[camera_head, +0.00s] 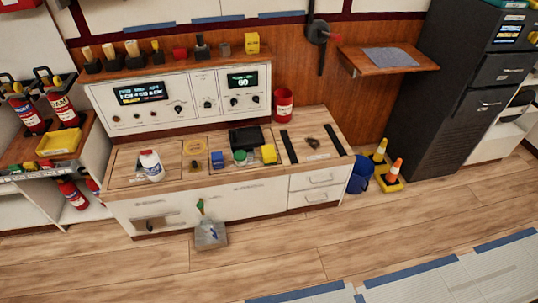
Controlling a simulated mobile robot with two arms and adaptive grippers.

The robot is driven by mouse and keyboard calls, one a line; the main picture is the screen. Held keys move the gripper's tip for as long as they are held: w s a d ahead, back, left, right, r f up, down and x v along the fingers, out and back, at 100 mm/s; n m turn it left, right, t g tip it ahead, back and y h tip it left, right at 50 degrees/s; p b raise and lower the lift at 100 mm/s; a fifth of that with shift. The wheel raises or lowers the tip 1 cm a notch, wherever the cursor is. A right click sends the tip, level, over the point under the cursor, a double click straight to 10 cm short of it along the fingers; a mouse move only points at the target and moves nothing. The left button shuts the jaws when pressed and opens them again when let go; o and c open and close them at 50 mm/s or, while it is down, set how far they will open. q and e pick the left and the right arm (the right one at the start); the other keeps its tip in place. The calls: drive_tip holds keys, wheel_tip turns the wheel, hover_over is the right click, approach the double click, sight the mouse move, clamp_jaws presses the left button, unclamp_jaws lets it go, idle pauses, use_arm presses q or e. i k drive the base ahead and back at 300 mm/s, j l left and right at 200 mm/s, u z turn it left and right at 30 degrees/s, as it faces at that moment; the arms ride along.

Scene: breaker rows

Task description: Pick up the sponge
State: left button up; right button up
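A small yellow block (269,153) that looks like the sponge lies on the wooden top of the white counter (255,188), right of the middle. It is too small to tell for sure. A round container with a green lid (240,157) stands just left of it, and a black box-like item (246,137) is behind it. Another yellow block (252,43) stands on the ledge above the control panel. Neither of my grippers is in view.
A white bottle (151,165), a blue block (217,160) and a red cup (283,105) are also on the counter. A dustpan (210,234) is at its front.

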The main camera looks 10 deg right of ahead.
sight(269, 156)
drive_tip(key=i+l+u, duration=0.25)
drive_tip(key=i+l, duration=0.4)
drive_tip(key=i, duration=0.2)
drive_tip(key=i+l+u, duration=0.3)
drive_tip(key=i+l, duration=0.5)
